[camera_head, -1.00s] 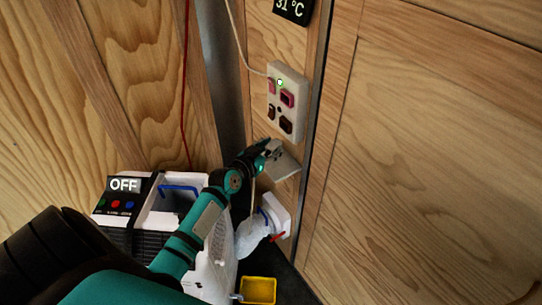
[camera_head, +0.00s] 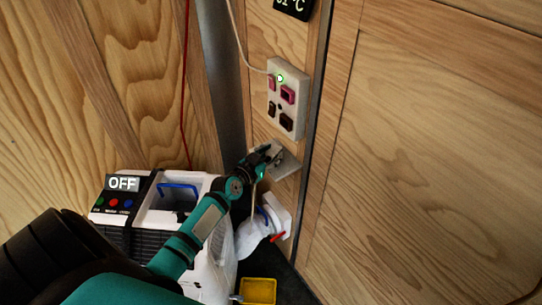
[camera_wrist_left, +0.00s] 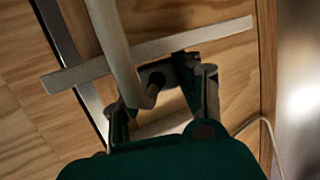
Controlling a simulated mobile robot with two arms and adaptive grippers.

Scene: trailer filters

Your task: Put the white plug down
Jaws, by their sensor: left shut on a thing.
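The plug is mostly hidden by the fingers in the head view. In the left wrist view, the left gripper (camera_wrist_left: 160,95) has a finger on each side of the plug, and its thick pale cable (camera_wrist_left: 112,45) runs up across the picture. The shelf shows there as a grey bar (camera_wrist_left: 215,32) behind the cable. I cannot tell whether the plug touches the shelf. My right gripper is not in view.
A white unit marked OFF (camera_head: 122,184) stands at left. A white duct fitting (camera_head: 277,216) and a yellow bin (camera_head: 258,291) are below. A metal post (camera_head: 222,80) stands left of the panel.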

